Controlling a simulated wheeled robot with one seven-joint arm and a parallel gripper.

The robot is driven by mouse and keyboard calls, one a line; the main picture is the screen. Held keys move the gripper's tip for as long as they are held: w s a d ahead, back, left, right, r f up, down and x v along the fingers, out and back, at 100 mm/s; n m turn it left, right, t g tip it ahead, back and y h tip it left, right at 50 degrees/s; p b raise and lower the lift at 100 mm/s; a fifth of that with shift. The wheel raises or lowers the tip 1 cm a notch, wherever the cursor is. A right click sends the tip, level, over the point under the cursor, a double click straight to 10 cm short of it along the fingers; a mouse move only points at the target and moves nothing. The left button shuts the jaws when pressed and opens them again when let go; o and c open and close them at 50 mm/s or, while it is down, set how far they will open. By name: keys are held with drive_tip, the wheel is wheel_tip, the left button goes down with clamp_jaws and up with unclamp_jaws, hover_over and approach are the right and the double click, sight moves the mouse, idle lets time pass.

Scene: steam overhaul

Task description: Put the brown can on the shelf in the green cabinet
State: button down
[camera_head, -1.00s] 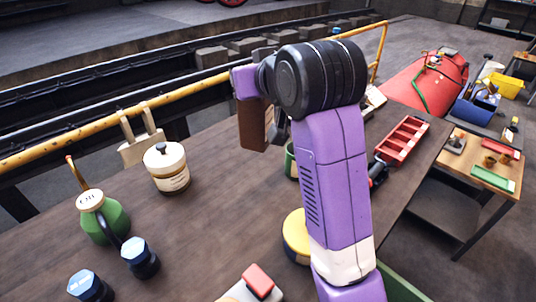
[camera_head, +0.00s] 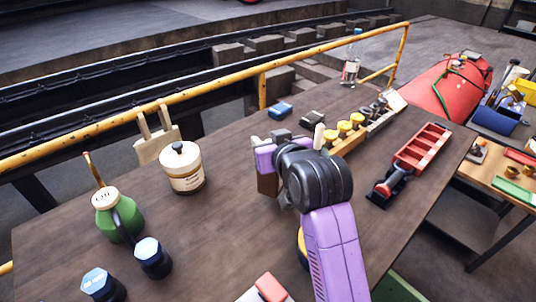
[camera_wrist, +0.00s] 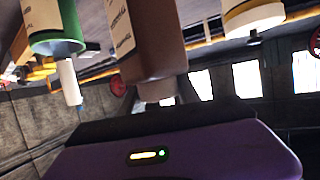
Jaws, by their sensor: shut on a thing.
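The brown can (camera_head: 266,184) is mostly hidden behind my wrist in the head view. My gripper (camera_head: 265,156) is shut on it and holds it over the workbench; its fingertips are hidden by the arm. In the wrist view, the brown can (camera_wrist: 146,38) with a cream label appears large, beyond the purple gripper body. A green panel edge (camera_head: 398,288) shows low at the right of the head view; I cannot tell whether it is the green cabinet. No shelf shows clearly.
The workbench (camera_head: 225,225) bears a cream pot (camera_head: 181,168), a green oil can (camera_head: 117,215), two dark blue-capped jars (camera_head: 152,257), a red tray (camera_head: 422,147) and a rack with yellow caps (camera_head: 350,128). A yellow rail (camera_head: 215,100) runs behind.

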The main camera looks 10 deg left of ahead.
sight(271, 185)
drive_tip(key=shift+f, duration=2.25)
drive_tip(key=c, duration=1.2)
unclamp_jaws()
drive_tip(key=shift+f, duration=0.15)
drive_tip(key=shift+c, duration=0.2)
drive_tip(key=o, duration=0.4)
drive_tip(key=shift+c, duration=0.2)
